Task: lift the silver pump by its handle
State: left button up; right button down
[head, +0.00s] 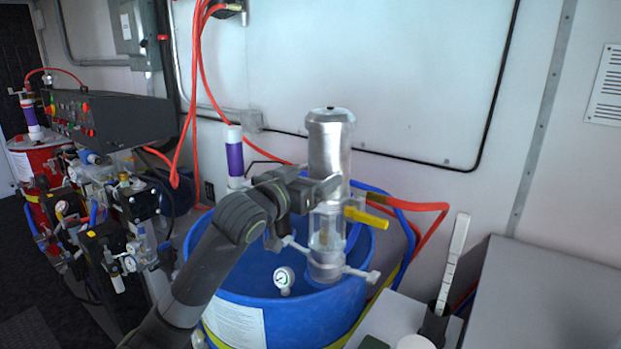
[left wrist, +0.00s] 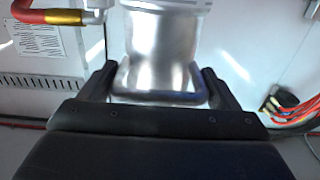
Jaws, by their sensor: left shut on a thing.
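The silver pump (head: 330,150) stands upright over the blue drum (head: 245,295), with a clear lower section and a yellow lever (head: 368,218) at its right side. My left gripper (head: 322,190) reaches in from the left and meets the pump at the lower part of its silver cylinder. In the left wrist view the jaws (left wrist: 157,85) are shut around the pump's bar-shaped handle (left wrist: 160,97), with the silver body (left wrist: 160,50) just beyond. Whether the pump's lower end touches the drum is hard to tell. My right gripper is not in view.
A pressure gauge (head: 284,278) sits in front of the pump at the drum. A white and purple cylinder (head: 235,155) stands behind my arm. Red hoses (head: 430,207) run right of the drum. A grey box (head: 545,295) fills the right front. Valves and a red drum (head: 35,160) are at left.

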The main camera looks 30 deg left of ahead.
aim_at(317, 128)
pick_arm(q)
jog(key=shift+c, duration=0.8)
notch_tip(317, 128, up, 10)
jog(key=p, duration=0.9)
jog(key=shift+d, duration=0.1)
jog(key=shift+f, duration=0.1)
jog(key=o, duration=1.1)
jog(key=shift+s, duration=0.1)
